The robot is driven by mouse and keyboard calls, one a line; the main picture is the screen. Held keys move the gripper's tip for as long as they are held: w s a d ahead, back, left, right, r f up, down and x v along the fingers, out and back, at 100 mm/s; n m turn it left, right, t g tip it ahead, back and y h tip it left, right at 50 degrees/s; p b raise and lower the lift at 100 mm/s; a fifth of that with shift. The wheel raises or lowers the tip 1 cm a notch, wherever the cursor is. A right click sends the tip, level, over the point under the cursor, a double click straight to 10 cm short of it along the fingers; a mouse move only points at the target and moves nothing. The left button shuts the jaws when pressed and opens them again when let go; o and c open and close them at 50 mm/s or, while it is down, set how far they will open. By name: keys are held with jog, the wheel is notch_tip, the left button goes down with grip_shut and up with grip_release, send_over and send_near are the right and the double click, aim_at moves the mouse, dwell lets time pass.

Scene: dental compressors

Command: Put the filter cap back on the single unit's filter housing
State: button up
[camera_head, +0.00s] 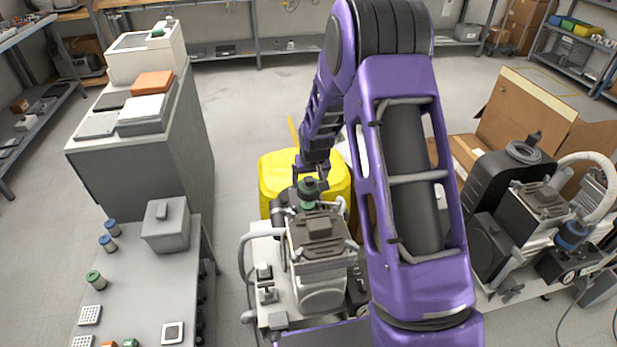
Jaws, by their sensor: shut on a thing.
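The single unit (318,250) is a compressor with a grey ribbed block and a dark top plate, standing on a light base in the lower middle of the camera_head view. The cap is upright over the filter housing at the unit's back. The housing is mostly hidden behind the cap and the block. I cannot tell whether the cap touches or is seated on it.
A yellow bin (277,178) stands just behind the unit. A grey bench (150,290) at the left carries small canisters and a grey box (166,225). A larger twin compressor (535,215) and an open cardboard box (520,105) stand at the right.

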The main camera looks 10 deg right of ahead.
aim_at(309, 204)
jog(key=shift+f+b, duration=1.75)
jog(key=shift+f, duration=1.15)
jog(key=shift+f+b, duration=0.2)
jog(key=shift+b, duration=0.6)
dwell(0.4)
jog(key=o, duration=1.1)
jog(key=shift+r, duration=0.1)
jog(key=shift+r+p, duration=1.95)
jog(key=shift+r, duration=1.5)
